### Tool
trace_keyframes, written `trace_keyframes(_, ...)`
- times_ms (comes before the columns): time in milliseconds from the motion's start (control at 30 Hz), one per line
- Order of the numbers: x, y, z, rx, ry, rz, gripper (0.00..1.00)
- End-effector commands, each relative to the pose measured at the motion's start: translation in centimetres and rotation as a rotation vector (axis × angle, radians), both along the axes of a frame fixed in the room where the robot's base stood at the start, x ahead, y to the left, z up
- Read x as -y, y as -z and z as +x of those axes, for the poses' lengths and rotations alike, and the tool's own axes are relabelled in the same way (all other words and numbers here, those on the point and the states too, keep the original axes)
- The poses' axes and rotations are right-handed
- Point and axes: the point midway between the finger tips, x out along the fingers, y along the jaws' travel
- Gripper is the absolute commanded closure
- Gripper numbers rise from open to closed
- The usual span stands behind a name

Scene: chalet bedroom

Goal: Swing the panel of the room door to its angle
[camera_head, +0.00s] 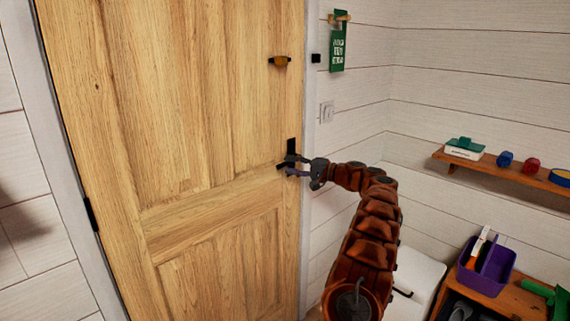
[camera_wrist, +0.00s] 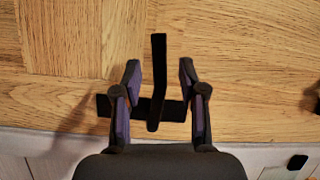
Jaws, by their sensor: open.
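The room door's wooden panel (camera_head: 190,120) fills the left and middle of the head view and looks closed in its pale frame. A black hinge shows on its left edge. The black door handle (camera_head: 291,148) is near its right edge. In the wrist view the black handle (camera_wrist: 158,75) shows as a plate with a lever across it, between the fingers. My gripper (camera_head: 292,168) is at the handle in the head view, fingers toward the door. In the wrist view my gripper (camera_wrist: 160,90) is open, with one finger on each side of the lever. I cannot tell whether they touch.
A brass latch (camera_head: 280,61) is on the upper door. A green tag (camera_head: 338,45) hangs on the wall to the right, above a light switch (camera_head: 326,112). A wooden shelf (camera_head: 500,172) and a purple caddy (camera_head: 488,268) on a low unit stand at right.

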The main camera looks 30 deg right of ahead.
Motion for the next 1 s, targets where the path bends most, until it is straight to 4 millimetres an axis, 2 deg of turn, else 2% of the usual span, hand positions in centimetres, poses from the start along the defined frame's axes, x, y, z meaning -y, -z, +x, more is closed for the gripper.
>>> trace_keyframes(200,-1.5,0.0,2.0,-0.001,-0.003,-0.001,0.59)
trace_keyframes(500,-1.6,0.0,2.2,0.000,-0.001,0.000,0.60)
trace_keyframes(900,-1.7,0.0,2.2,-0.001,-0.001,-0.001,1.00)
trace_keyframes(1000,-1.7,0.0,2.2,-0.001,-0.002,-0.001,1.00)
